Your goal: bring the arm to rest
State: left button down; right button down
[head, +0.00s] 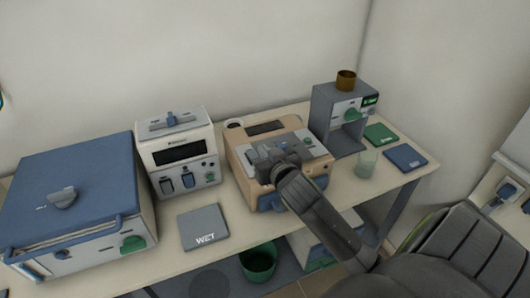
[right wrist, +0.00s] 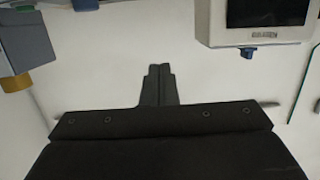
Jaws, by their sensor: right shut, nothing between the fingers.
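My right arm (head: 330,225) comes in from the lower right of the head view and reaches over the bench. Its gripper (head: 277,163) is in front of or above the tan machine (head: 242,150); I cannot tell whether it touches it. In the right wrist view the two fingers of the right gripper (right wrist: 158,70) are together with nothing between them. My left arm and gripper are not in view.
The bench holds a blue-topped furnace (head: 95,180), a white device (head: 178,152), a grey WET pad (head: 203,227), a clear cup (head: 366,163), green (head: 380,134) and blue (head: 406,157) pads. A grey machine (head: 335,125) bears a brown cup (head: 346,80). A green bin (head: 258,263) is below.

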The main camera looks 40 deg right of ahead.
dwell(0.4)
jog(key=s+a+f+n+g+y, duration=0.15)
jog(key=s+f+g, duration=0.3)
jog(key=s, duration=0.55)
jog(key=s+a+f+g, duration=0.25)
jog(key=s+f, duration=0.35)
jog(key=s, duration=0.3)
jog(key=s+a+f+n+g, duration=0.1)
jog(key=s+f+g, duration=0.4)
jog(key=s, duration=0.5)
notch_tip(320, 180, down, 24)
jog(key=d+f+g, duration=0.1)
jog(key=s+a+f+g+y, duration=0.1)
jog(key=s+f, duration=1.4)
jog(key=shift+s+f, duration=0.25)
jog(key=shift+s, duration=0.1)
jog(key=shift+m, duration=0.25)
